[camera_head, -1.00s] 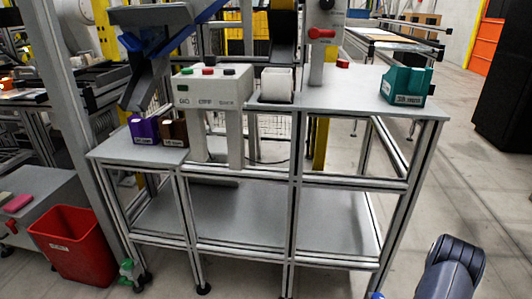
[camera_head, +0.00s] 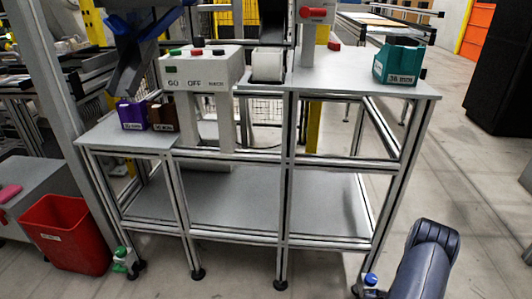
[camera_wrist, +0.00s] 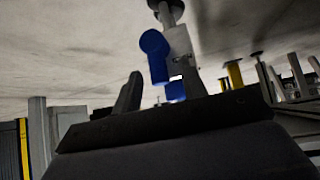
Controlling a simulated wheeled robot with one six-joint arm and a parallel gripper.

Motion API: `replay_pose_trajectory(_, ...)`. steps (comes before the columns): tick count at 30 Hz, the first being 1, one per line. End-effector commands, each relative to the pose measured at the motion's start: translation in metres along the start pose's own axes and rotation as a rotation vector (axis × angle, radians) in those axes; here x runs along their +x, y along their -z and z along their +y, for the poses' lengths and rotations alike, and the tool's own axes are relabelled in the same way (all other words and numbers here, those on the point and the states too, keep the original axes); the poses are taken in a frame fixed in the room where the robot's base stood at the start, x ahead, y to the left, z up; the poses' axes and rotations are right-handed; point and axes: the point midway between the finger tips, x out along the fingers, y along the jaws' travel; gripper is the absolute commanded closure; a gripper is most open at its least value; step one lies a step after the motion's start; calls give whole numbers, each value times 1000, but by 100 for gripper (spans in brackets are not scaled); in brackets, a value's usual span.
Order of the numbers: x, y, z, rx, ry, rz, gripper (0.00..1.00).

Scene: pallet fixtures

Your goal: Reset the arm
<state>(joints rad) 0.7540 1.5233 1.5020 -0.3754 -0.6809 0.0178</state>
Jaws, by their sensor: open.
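My arm (camera_head: 425,262) shows as a dark blue-grey link at the bottom right of the head view, low beside the workbench's right front leg. Its end is out of that view. In the wrist view my gripper (camera_wrist: 160,88) shows as a dark body across the bottom with two short dark fingers standing apart. It is open, and I see nothing held between the fingers. A blue knob on a leveling foot (camera_wrist: 154,55) appears beyond the fingers, upside down in that view. A blue-topped foot also shows in the head view (camera_head: 371,280).
The workbench (camera_head: 340,80) fills the middle. It carries a button box (camera_head: 200,72), a white container (camera_head: 268,64), a teal bin (camera_head: 398,65), a purple bin (camera_head: 132,115) and a brown bin (camera_head: 161,117). A red bin (camera_head: 65,235) stands left.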

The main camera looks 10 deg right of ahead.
Motion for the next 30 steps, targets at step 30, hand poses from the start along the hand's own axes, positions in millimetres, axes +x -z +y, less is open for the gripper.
replay_pose_trajectory(30,-1,-3,-14,-184,-183,42,60)
